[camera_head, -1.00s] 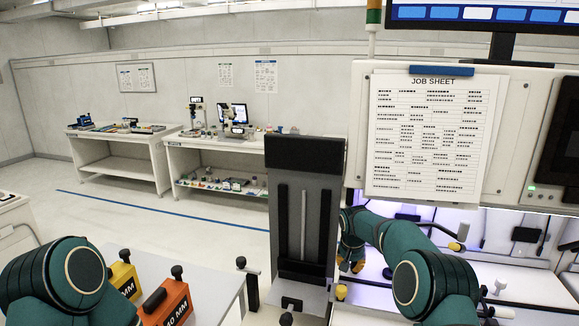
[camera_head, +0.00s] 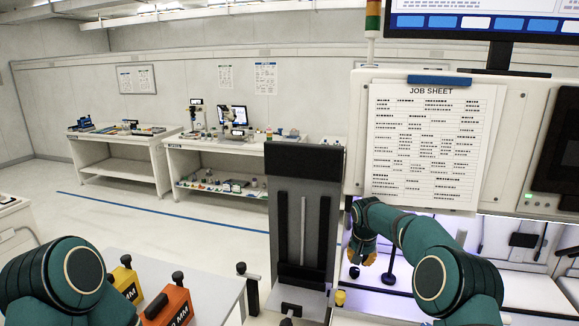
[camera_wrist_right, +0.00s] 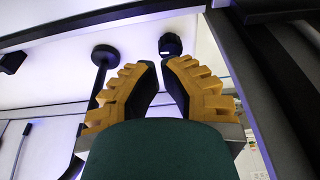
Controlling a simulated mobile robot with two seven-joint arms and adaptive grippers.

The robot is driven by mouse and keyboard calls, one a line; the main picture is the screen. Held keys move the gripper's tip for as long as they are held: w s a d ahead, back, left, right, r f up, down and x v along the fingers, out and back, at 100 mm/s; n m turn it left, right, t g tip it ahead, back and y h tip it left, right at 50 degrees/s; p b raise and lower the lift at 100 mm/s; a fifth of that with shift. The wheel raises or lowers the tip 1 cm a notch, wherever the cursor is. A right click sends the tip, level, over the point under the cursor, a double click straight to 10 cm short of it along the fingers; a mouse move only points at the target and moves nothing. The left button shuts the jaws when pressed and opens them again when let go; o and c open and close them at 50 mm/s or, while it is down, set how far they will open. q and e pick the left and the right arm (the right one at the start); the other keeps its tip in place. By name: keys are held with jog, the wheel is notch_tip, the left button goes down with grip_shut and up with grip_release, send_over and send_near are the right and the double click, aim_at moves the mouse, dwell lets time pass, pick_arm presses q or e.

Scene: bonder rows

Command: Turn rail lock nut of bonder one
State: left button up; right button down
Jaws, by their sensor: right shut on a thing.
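My right gripper (camera_head: 363,256), with yellow fingers, reaches into the lit bay of the machine below the job sheet. In the right wrist view, its fingertips (camera_wrist_right: 158,64) come close together at a dark round knob with a small white mark (camera_wrist_right: 170,43), which looks like the rail lock nut. The knob also shows just below the gripper in the head view (camera_head: 354,272). The contact at the fingertips is hard to see. Only my left arm shows at the lower left of the head view; its gripper is out of view.
A black stem with a round top (camera_head: 389,276) stands right of the gripper. A dark grey upright column (camera_head: 303,210) stands left of the bay. Yellow (camera_head: 124,281) and orange (camera_head: 170,305) blocks sit on the near table. Open floor and two benches lie behind.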

aim_at(353, 275)
jog(key=shift+s+a+b+x, duration=0.1)
jog(key=shift+s+b+x, duration=0.15)
jog(key=shift+b+x, duration=0.6)
jog(key=shift+s+a+b+x, duration=0.15)
jog(key=shift+b+x, duration=0.3)
jog(key=shift+x, duration=0.7)
jog(key=shift+s+d+b+x, duration=0.1)
jog(key=shift+s+b+x, duration=0.2)
jog(key=shift+b+x, duration=0.55)
jog(key=shift+f, duration=0.75)
jog(key=shift+a, duration=0.2)
jog(key=shift+w+a, duration=0.2)
jog(key=shift+a, duration=0.55)
jog(key=shift+w+a+r+p, duration=0.2)
jog(key=shift+w+a+p, duration=0.1)
jog(key=shift+a+p, duration=0.15)
